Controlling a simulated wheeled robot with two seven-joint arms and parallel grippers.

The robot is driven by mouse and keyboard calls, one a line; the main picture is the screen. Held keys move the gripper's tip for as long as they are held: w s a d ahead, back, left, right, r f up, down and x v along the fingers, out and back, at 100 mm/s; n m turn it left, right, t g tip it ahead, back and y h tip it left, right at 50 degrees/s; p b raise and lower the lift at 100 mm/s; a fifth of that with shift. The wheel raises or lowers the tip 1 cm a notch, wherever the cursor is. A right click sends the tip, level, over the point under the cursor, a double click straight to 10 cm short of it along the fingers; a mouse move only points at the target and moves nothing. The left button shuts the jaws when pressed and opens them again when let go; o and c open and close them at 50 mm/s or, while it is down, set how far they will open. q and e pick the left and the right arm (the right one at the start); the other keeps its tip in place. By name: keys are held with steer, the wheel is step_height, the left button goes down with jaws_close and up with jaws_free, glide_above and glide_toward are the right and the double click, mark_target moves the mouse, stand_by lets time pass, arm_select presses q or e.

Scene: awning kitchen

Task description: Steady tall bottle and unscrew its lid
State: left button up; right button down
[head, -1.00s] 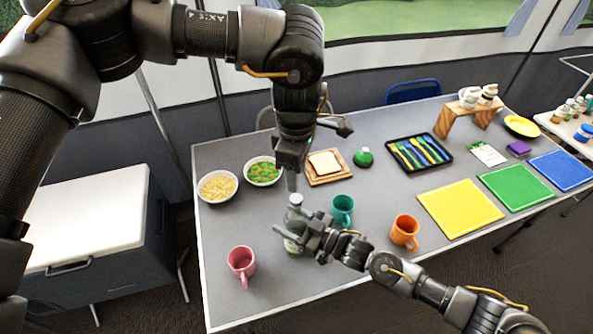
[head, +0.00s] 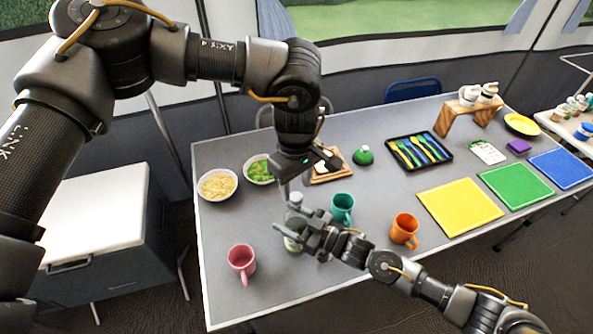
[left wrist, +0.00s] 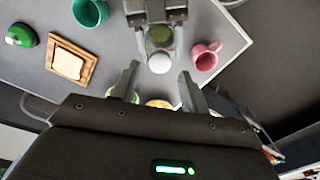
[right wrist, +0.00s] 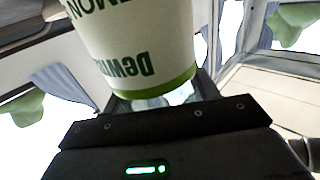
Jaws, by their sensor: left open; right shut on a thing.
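The tall bottle (head: 292,224) stands upright near the table's left front part, with a pale round lid (head: 296,198) on top. My right gripper (head: 298,238) is shut on the bottle's body from the right. The bottle's printed white label with a green lower edge (right wrist: 140,50) fills much of the right wrist view. My left gripper (head: 294,187) points down over the lid, open. In the left wrist view the white lid (left wrist: 159,63) shows between the tips of its two spread fingers (left wrist: 159,72); I cannot tell whether they touch it.
A pink mug (head: 242,260), a teal mug (head: 342,206) and an orange mug (head: 404,230) stand close by. Two food bowls (head: 217,185) (head: 258,170) and a bread board (head: 341,175) lie behind.

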mark_target(296, 196)
arm_select(q)
steer(key=shift+f, duration=1.55)
